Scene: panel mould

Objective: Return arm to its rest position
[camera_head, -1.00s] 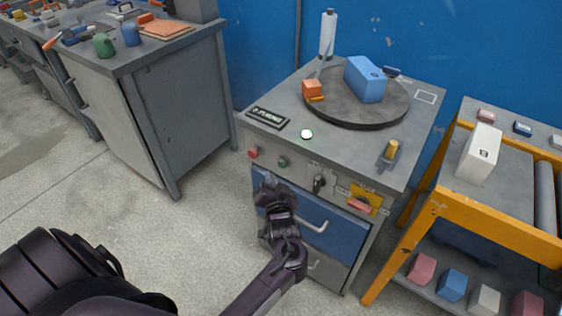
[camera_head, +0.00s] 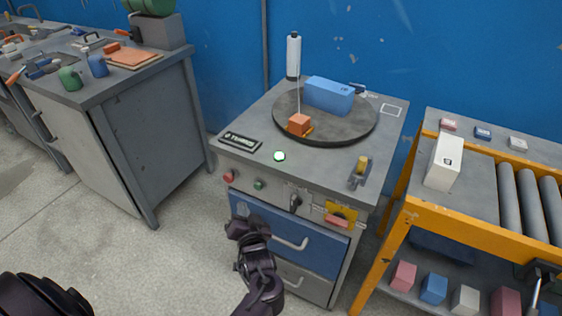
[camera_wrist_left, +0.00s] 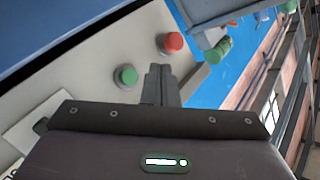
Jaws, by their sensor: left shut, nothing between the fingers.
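My left gripper (camera_head: 240,227) is in front of the grey turntable cabinet (camera_head: 300,168), beside its blue drawer and below the red button (camera_head: 229,176) and green button (camera_head: 258,184). It is shut and empty. In the left wrist view its fingers (camera_wrist_left: 158,84) are together, pointing towards the cabinet's front panel, with the green button (camera_wrist_left: 126,76) and red button (camera_wrist_left: 170,43) beyond them. I cannot tell whether it touches the cabinet. My right gripper is not clearly seen.
A round turntable (camera_head: 345,128) carries a blue block (camera_head: 329,95) and an orange block (camera_head: 299,123). An orange-framed roller stand (camera_head: 450,212) with a white box (camera_head: 444,162) is at right. A grey workbench (camera_head: 160,110) is at left. Floor between bench and cabinet is clear.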

